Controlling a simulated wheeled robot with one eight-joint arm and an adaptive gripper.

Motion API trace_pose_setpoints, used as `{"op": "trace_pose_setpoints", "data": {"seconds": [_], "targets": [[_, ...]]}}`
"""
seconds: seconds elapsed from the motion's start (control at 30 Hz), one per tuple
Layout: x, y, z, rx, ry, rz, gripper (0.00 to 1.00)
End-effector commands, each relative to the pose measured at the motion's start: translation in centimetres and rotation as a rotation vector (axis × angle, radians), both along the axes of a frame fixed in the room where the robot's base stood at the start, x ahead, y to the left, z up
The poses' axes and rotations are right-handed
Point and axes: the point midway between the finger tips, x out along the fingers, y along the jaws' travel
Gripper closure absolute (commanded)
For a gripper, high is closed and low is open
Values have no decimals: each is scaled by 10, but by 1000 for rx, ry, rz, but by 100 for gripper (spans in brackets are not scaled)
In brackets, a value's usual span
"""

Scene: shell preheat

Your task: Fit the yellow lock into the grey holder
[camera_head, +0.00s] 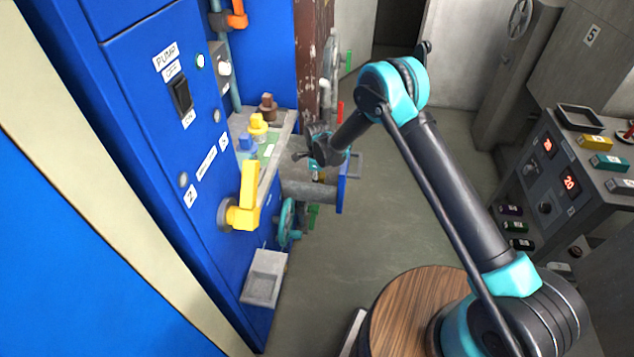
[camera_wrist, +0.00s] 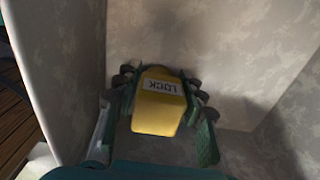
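The yellow lock (camera_wrist: 158,108), with a white LOCK label, sits between the fingers of my gripper (camera_wrist: 163,100) in the wrist view. The fingers lie close against both its sides, so the gripper appears shut on it. The far end of the lock is partly hidden. Scuffed grey walls (camera_wrist: 230,45) surround it; I cannot tell whether they belong to the holder. In the head view my gripper (camera_head: 318,163) is over a grey drawer-like box (camera_head: 300,188) beside the blue cabinet. The lock is not clear there, and I cannot pick out the grey holder with certainty.
A yellow lever handle (camera_head: 249,190) sticks out from the blue cabinet (camera_head: 125,95), left of my gripper. Small coloured blocks stand on a grey ledge (camera_head: 282,135) behind it. A teal valve wheel (camera_head: 286,222) is below. A grey control desk (camera_head: 560,150) stands at right. Open floor (camera_head: 370,225) lies between.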

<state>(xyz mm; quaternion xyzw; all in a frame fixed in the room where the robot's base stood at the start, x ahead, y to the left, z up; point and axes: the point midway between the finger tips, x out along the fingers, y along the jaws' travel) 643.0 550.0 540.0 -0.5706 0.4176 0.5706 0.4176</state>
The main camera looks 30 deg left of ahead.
Motion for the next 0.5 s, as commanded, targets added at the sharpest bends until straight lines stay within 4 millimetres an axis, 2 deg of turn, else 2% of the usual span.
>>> {"op": "trace_pose_setpoints", "data": {"seconds": [0.1, 0.37, 0.5], "targets": [[0, 0, 0, 0, 0, 0, 45], [0, 0, 0, 0, 0, 0, 45], [0, 0, 8, 0, 0, 0, 45]]}}
